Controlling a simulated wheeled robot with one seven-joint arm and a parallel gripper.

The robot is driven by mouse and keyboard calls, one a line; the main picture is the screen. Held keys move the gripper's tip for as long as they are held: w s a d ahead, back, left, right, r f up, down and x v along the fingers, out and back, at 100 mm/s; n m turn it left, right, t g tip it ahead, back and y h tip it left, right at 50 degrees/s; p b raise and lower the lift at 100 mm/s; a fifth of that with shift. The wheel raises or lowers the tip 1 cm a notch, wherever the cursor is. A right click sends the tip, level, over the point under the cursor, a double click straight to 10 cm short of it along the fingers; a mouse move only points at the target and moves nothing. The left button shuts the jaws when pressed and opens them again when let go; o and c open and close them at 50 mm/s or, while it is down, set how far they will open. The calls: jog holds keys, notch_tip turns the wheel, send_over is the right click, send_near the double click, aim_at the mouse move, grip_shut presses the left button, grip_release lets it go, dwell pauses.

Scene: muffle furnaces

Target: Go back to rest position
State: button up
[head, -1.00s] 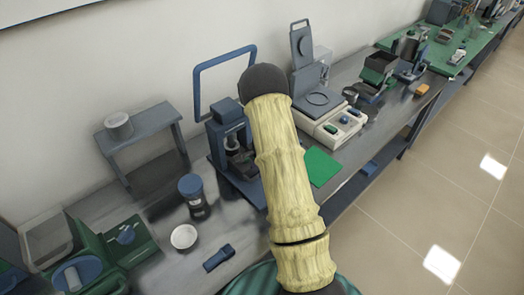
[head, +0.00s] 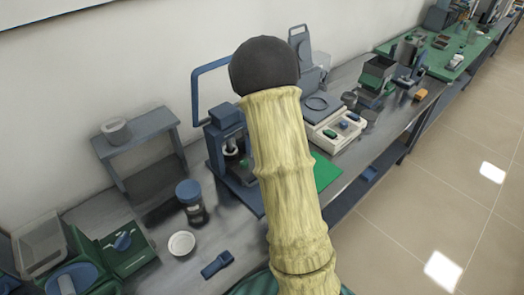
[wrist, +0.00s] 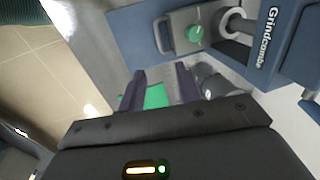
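My gripper (wrist: 160,88) shows in the wrist view with its two dark fingers apart and nothing held between them. Behind the fingers is a green mat (wrist: 156,97) on the bench, seen past the gap. A blue machine (wrist: 292,45) marked "Grindcombe" is close by at the upper right, with a green knob (wrist: 194,34) on its grey part. In the head view my arm stands raised across the middle and hides the gripper. The same blue machine (head: 222,135) is just left of my arm, partly covered.
The bench holds a grey stand (head: 135,128), a blue-lidded jar (head: 191,200), a white dish (head: 182,243), a small blue tool (head: 217,264) and a green device (head: 125,250). A white instrument (head: 338,131) is right of my arm. Open floor (head: 420,210) lies further right.

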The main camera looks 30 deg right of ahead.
dwell(0.3)
jog(key=s+a+r+n, duration=0.3)
jog(key=s+a+n, duration=0.4)
jog(key=s, duration=0.2)
jog(key=s+a+r+n, duration=0.3)
jog(key=s+a+n, duration=0.4)
jog(key=s, duration=0.3)
jog(key=shift+s+a+r+n+h, duration=0.3)
jog(key=shift+a+r+n, duration=0.1)
jog(key=shift+n, duration=0.1)
